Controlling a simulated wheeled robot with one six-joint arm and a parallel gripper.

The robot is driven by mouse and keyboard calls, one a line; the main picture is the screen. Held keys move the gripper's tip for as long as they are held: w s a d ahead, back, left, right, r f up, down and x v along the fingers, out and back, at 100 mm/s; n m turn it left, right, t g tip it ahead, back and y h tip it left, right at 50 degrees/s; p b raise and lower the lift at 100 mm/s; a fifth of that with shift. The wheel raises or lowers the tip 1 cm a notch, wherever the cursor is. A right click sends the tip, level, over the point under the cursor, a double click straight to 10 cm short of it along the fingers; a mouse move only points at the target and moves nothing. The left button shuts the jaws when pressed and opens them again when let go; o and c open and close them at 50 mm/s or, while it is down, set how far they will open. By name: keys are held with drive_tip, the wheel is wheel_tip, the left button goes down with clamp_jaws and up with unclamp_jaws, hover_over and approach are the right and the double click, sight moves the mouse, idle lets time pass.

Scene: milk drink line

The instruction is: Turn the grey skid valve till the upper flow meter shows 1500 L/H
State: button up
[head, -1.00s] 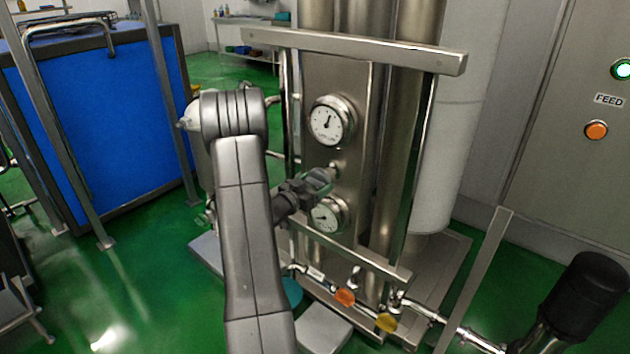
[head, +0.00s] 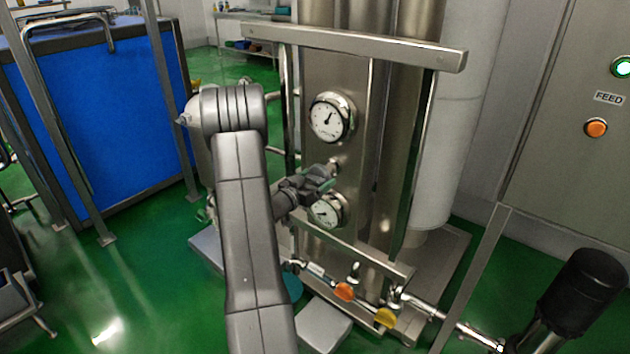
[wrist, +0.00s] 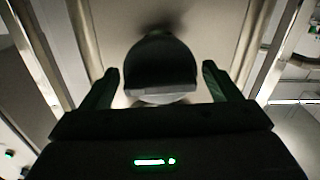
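The upper flow meter (head: 331,117) is a round white dial on the steel skid panel in the head view. Its needle points up and slightly right; the figures are too small to read. A lower dial (head: 326,210) sits below it. My gripper (head: 326,173) is at the panel between the two dials, hiding most of the valve there. In the wrist view, the dark grey valve knob (wrist: 160,62) is between the two fingers of my gripper (wrist: 158,74). The fingers are open, with a gap visible on each side of the knob.
A steel crossbar (head: 350,47) runs above the dials. Below are an orange handle (head: 345,291) and a yellow handle (head: 385,318) on pipework. A cabinet with an orange button (head: 596,128) stands right.

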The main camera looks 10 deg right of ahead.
drive_tip(key=v, duration=1.3)
drive_tip(key=shift+s+a+b, duration=0.25)
drive_tip(key=shift+b, duration=0.05)
drive_tip(key=x, duration=1.4)
drive_tip(key=shift+p, duration=0.3)
drive_tip(key=shift+a, duration=0.1)
